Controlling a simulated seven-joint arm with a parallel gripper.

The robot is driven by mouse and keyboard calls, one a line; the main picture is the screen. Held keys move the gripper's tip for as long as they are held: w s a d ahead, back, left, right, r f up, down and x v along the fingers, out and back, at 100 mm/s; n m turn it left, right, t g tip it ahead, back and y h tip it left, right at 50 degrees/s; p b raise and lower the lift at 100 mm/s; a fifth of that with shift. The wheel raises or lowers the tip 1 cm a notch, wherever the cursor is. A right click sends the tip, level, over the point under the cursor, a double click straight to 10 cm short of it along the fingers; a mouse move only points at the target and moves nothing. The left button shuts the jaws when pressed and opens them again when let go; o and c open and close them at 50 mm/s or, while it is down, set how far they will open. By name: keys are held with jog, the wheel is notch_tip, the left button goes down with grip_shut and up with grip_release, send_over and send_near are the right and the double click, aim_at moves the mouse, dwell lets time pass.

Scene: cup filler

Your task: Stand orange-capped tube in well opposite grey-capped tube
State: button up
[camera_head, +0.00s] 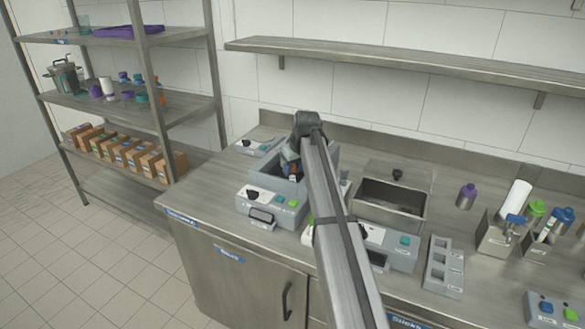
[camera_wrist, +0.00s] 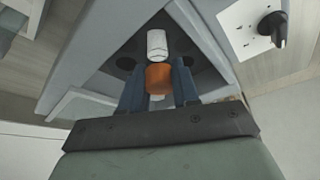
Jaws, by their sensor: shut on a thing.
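My gripper (camera_head: 290,167) is down in the open grey machine (camera_head: 271,203) at the back left of the worktop. In the wrist view its blue fingers (camera_wrist: 158,88) are closed on the orange cap (camera_wrist: 158,77) of the orange-capped tube. A pale, marked cylinder (camera_wrist: 157,44) shows just beyond the cap; I cannot tell whether it is this tube's body or the grey-capped tube. Dark round wells (camera_wrist: 125,63) show on both sides in the dark bowl. The fingers hide part of the bowl. I cannot tell whether the tube touches a well.
The machine's walls surround my gripper closely. A panel with a black knob (camera_wrist: 271,26) is at the right in the wrist view. An open metal bath (camera_head: 391,197), a grey block with square openings (camera_head: 443,266) and a purple bottle (camera_head: 466,196) stand to the right.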

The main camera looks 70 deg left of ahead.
jog(key=shift+f, duration=0.6)
jog(key=o, duration=1)
jog(key=shift+o, duration=0.2)
jog(key=s+v, duration=0.1)
jog(key=v, duration=1.2)
jog(key=shift+w+a+r, duration=0.15)
jog(key=shift+w+a, duration=0.05)
jog(key=shift+w, duration=0.2)
